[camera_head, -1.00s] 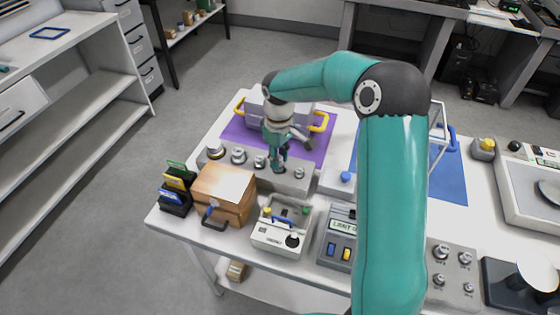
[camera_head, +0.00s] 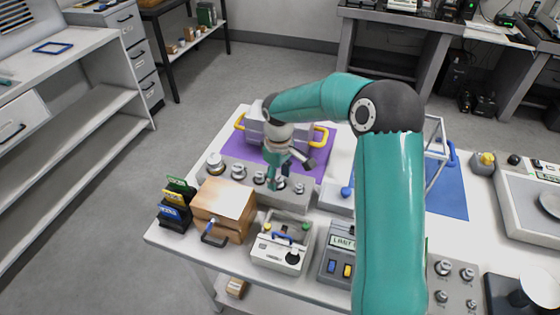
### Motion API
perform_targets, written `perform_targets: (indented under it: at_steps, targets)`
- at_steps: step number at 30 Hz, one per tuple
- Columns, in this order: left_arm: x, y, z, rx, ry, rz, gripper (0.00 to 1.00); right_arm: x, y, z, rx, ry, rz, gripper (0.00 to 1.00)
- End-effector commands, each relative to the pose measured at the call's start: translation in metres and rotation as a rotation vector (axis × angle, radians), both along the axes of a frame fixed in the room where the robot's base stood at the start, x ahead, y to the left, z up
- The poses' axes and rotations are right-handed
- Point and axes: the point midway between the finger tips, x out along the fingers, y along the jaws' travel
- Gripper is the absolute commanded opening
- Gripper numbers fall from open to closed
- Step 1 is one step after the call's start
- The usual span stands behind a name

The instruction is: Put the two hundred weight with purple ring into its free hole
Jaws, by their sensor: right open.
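A grey weight block (camera_head: 240,190) stands on the near side of the purple mat (camera_head: 312,165), with several metal weights in a row. The largest weight (camera_head: 215,160) is at the left end and a small one (camera_head: 299,187) at the right end. My right gripper (camera_head: 275,185) points down over the row, open, just beside a small weight (camera_head: 281,184) standing second from the right. Its fingers partly hide that weight. No purple ring can be made out at this size. My left gripper is not in view.
A wooden box (camera_head: 225,200) and a small instrument (camera_head: 282,242) stand in front of the block. A grey case with yellow handles (camera_head: 320,137) is behind it. A second weight block (camera_head: 455,285) is at the lower right, near a scale (camera_head: 535,195).

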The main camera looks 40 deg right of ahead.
Motion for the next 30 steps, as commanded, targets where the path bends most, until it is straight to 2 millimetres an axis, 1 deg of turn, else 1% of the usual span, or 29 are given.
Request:
perform_targets:
  at_steps: [5, 12, 16, 21, 30]
  targets:
    - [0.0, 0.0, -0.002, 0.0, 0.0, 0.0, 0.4, 0.001, 0.0, 0.028, -0.001, -0.006, -0.001, 0.53]
    - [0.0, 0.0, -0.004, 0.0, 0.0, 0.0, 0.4, 0.001, 0.0, 0.077, -0.001, -0.006, -0.001, 0.53]
    - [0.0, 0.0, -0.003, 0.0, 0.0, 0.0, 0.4, 0.001, 0.0, 0.097, 0.0, -0.004, 0.0, 0.53]
    - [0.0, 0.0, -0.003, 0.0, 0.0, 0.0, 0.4, 0.0, 0.0, 0.11, -0.001, -0.002, -0.001, 0.53]
    - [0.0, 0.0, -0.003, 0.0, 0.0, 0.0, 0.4, 0.0, 0.0, 0.112, 0.0, -0.001, -0.001, 0.53]
